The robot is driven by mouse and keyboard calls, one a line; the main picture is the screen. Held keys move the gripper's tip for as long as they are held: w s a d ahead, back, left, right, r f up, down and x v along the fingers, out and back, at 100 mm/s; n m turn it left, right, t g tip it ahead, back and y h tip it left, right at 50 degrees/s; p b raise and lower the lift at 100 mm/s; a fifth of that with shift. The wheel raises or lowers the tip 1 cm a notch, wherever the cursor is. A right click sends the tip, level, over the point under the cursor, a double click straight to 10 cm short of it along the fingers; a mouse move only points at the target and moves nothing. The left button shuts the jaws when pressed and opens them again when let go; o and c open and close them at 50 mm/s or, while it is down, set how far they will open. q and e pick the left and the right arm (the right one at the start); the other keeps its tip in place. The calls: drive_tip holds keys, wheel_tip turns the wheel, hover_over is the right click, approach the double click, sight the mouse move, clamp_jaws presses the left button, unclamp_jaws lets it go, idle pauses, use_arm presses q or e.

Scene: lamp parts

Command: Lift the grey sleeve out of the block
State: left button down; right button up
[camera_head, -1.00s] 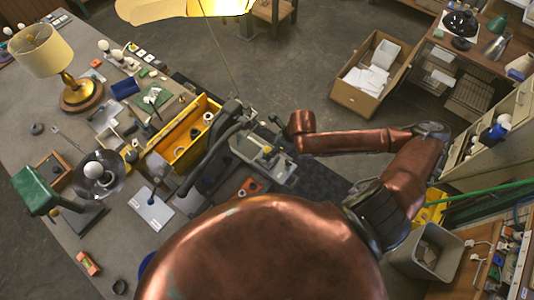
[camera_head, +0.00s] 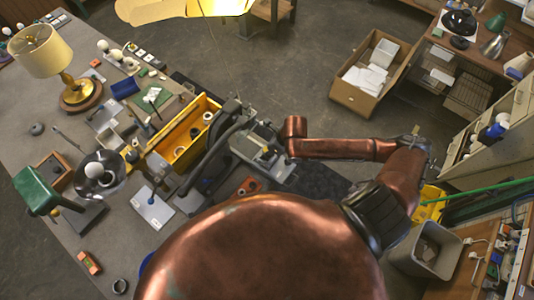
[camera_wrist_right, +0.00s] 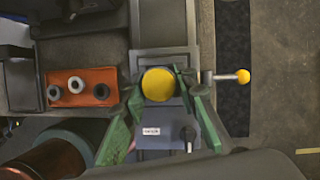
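An orange block (camera_wrist_right: 83,88) lies left of the grey machine in the right wrist view, with three small round parts in its top. One grey sleeve (camera_wrist_right: 55,93) is the ring at its left end; the others look whitish or grey, and I cannot tell how deep they sit. My left gripper is not visible.
A grey machine (camera_wrist_right: 165,127) with a yellow-ball lever (camera_wrist_right: 243,76) stands under my right gripper. A yellow bin (camera_head: 208,103), a lamp (camera_head: 42,50) and a white pad (camera_head: 152,205) crowd the workbench (camera_head: 40,110).

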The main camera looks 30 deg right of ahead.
drive_tip(key=c, duration=0.6)
drive_tip(key=shift+r, duration=0.1)
